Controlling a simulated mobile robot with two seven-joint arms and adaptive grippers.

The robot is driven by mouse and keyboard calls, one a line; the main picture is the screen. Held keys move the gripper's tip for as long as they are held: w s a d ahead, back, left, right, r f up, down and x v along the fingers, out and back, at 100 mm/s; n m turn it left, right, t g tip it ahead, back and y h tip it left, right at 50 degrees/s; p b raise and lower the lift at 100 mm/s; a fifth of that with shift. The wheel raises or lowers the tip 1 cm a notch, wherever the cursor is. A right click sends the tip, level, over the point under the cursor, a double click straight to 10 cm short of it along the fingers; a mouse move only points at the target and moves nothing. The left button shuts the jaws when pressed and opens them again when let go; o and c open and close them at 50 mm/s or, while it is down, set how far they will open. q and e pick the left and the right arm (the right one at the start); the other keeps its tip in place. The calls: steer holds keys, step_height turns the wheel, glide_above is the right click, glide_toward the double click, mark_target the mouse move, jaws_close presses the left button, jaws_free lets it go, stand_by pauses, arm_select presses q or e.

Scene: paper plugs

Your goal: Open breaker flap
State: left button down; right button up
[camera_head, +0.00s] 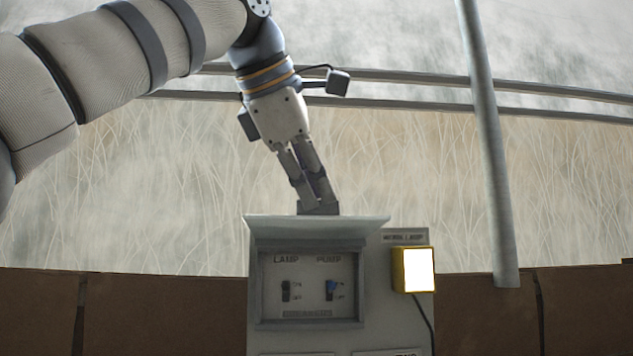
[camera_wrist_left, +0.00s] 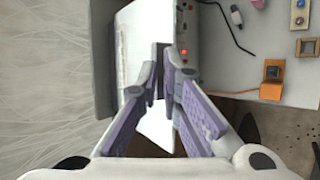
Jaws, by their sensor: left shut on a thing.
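The breaker flap (camera_head: 315,228) is raised, seen nearly edge-on as a pale strip along the top of the breaker box (camera_head: 255,300). Below it, the recess is uncovered, with a LAMP switch (camera_head: 286,291) and a PUMP switch (camera_head: 331,290). My left gripper (camera_head: 317,207) comes down from above and is shut on the dark flap tab at the flap's upper edge. In the left wrist view, the flap (camera_wrist_left: 131,50) is a white panel beside the closed fingers (camera_wrist_left: 163,72). The fingers partly hide the tab. My right gripper is not in view.
A lit yellow-framed lamp (camera_head: 414,270) is on the panel, right of the recess, with a cable below. A grey pole (camera_head: 490,150) and rails stand behind. The left wrist view shows an orange block (camera_wrist_left: 272,82) and a red light (camera_wrist_left: 183,51).

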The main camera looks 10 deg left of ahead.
arm_select(q)
steer(key=shift+w+a+f, duration=0.2)
steer(key=shift+w+f, duration=0.3)
steer(key=shift+w+a+f, duration=0.2)
steer(key=shift+w+f, duration=0.25)
steer(key=shift+f, duration=0.05)
steer(key=c, duration=1.8)
jaws_free()
steer(key=shift+w, duration=0.1)
steer(key=shift+o, duration=0.4)
steer(key=shift+w+f, duration=0.1)
steer(key=shift+w, duration=0.15)
steer(key=shift+o, duration=1)
steer(key=shift+r, duration=0.2)
steer(key=shift+s+r, duration=0.25)
steer(key=shift+c, duration=1)
steer(key=s+a+r, duration=0.2)
steer(key=s, duration=0.6)
steer(key=s+a+r, duration=0.1)
steer(key=s, duration=0.7)
steer(key=shift+a+r, duration=0.4)
